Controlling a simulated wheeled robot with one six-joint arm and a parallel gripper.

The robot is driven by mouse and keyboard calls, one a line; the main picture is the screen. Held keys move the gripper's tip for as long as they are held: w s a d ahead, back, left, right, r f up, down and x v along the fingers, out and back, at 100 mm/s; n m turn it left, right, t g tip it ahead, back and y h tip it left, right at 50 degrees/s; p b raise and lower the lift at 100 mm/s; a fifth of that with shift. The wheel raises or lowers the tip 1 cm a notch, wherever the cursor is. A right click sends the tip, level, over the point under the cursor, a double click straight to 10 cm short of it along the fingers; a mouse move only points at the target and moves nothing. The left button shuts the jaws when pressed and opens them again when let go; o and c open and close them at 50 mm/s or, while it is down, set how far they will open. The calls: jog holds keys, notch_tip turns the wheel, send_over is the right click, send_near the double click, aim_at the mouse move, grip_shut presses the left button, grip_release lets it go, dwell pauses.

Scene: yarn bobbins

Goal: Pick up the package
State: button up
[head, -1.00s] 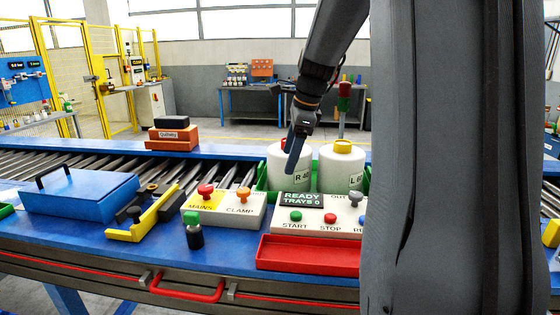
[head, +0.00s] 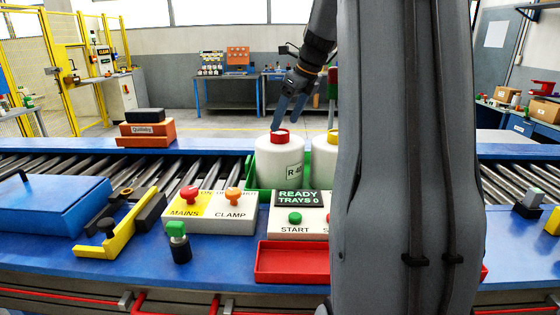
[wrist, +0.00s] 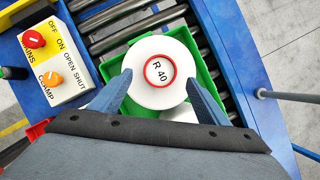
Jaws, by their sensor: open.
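A white yarn package (head: 272,163) with a red top ring, marked R 40, stands upright in a green tray (head: 250,172) on the conveyor. A second white package (head: 322,164) with a yellow ring stands to its right, partly hidden by my arm. My gripper (head: 288,122) is open and empty, its blue fingers pointing down near the red ring. In the wrist view the R 40 package (wrist: 148,92) lies between the two spread fingers (wrist: 158,80); I cannot tell whether either touches it.
The MAINS and CLAMP box (head: 210,212) and the START panel (head: 292,230) stand in front of the tray. Orange boxes (head: 146,133) stand behind the rollers.

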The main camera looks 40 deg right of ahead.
aim_at(280, 131)
jog(key=p+x, duration=0.1)
jog(key=x, duration=0.3)
jog(key=shift+f, duration=0.15)
jog(key=shift+a, duration=0.1)
grip_shut()
jog(key=shift+w, duration=0.15)
